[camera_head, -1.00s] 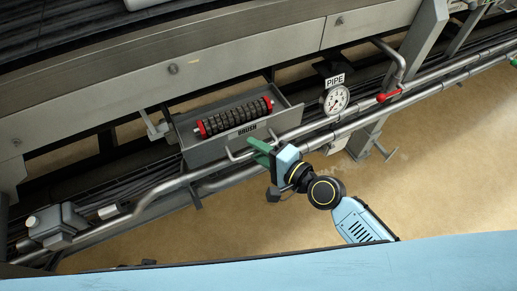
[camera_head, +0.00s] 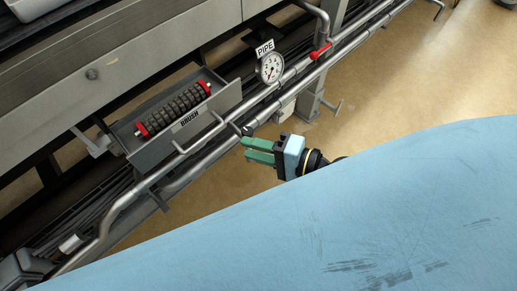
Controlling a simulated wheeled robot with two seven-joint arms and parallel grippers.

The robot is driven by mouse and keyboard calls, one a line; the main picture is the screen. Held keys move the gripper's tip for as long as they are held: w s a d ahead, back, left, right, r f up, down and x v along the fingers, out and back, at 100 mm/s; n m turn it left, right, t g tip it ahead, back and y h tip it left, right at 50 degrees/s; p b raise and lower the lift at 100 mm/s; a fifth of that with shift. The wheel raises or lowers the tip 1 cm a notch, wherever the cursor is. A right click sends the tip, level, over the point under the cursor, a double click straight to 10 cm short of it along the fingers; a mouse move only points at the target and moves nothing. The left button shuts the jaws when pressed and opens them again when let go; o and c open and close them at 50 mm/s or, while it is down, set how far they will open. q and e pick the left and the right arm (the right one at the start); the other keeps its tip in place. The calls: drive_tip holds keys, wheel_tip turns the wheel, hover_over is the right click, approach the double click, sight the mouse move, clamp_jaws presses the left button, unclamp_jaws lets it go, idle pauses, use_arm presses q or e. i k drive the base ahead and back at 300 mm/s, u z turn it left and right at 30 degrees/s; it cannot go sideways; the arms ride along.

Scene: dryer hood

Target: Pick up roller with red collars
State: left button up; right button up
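The roller with red collars (camera_head: 174,109) has a dark, bristly body and a red collar at each end. It lies in a grey tray labelled BRUSH (camera_head: 150,157) on the side of the machine. My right gripper (camera_head: 243,148) has two green fingers with a gap between them. It is empty, to the right of and below the tray in the picture, apart from the roller. The fingers point left, close to the pipes. My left gripper is not in view.
Grey pipes (camera_head: 209,157) run diagonally along the tray's front side. A round gauge (camera_head: 270,68) under a PIPE sign (camera_head: 265,48) and a red valve handle (camera_head: 321,51) are up and right of the tray. Tan floor shows beyond the pipes.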

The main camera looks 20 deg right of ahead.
sight(201, 90)
drive_tip(key=k, duration=1)
